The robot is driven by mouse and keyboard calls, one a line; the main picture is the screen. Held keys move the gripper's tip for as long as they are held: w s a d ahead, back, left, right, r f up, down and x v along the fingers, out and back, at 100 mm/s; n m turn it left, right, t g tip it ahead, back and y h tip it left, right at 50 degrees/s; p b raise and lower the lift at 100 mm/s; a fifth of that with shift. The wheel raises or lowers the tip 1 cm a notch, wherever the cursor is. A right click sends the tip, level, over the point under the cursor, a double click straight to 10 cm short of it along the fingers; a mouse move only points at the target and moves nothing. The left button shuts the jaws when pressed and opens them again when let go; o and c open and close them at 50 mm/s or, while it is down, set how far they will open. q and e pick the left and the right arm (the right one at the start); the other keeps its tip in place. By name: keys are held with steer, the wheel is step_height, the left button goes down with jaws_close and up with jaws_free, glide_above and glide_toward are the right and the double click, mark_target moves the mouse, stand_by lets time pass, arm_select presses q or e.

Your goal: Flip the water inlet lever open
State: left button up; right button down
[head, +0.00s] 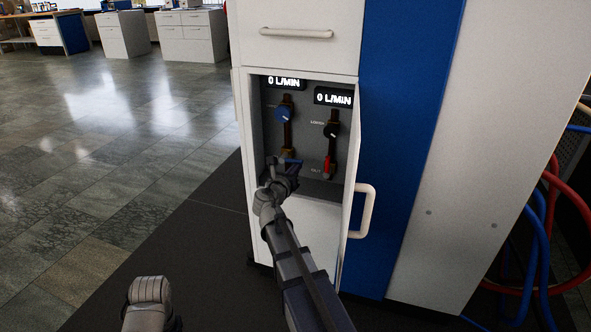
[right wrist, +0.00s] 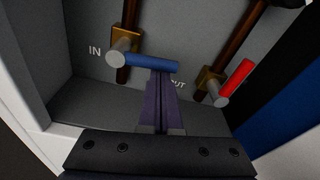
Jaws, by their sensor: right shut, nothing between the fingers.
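The blue water inlet lever (head: 290,161) sits on the left pipe inside the open cabinet bay. In the right wrist view the blue lever (right wrist: 151,64) lies roughly level, pointing right from its round hub beside the "IN" label. My right gripper (head: 284,172) is shut and empty, just in front of the blue lever. In the right wrist view its closed fingertips (right wrist: 160,78) are at the lever's lower edge; I cannot tell whether they touch. The red outlet lever (right wrist: 237,77) stands tilted up on the right pipe.
Two displays reading 0 L/MIN, a blue knob (head: 284,114) and a black knob (head: 331,130) are above the levers. The open cabinet door (head: 354,150) with its white handle (head: 365,211) stands right of my arm. Red and blue hoses (head: 540,240) hang far right.

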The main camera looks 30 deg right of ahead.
mark_target(295, 160)
step_height(295, 160, up, 2)
steer(key=n+p, duration=0.1)
steer(key=n, duration=0.2)
steer(key=shift+r+p, duration=0.1)
steer(key=shift+p, duration=0.2)
steer(key=shift+w+a+r+n+g+h+p, duration=0.15)
steer(key=shift+r+n+g+h+p, duration=0.15)
steer(key=shift+r+p, duration=0.25)
steer(key=shift+n, duration=0.6)
steer(key=shift+w+a+r+p, duration=0.5)
steer(key=shift+w+r+p, duration=0.1)
steer(key=shift+r+p, duration=0.1)
steer(key=shift+w+a+r+p, duration=0.45)
steer(key=shift+w+r+p, duration=0.15)
steer(key=shift+r, duration=0.1)
steer(key=shift+w+a, duration=0.15)
steer(key=shift+w, duration=0.05)
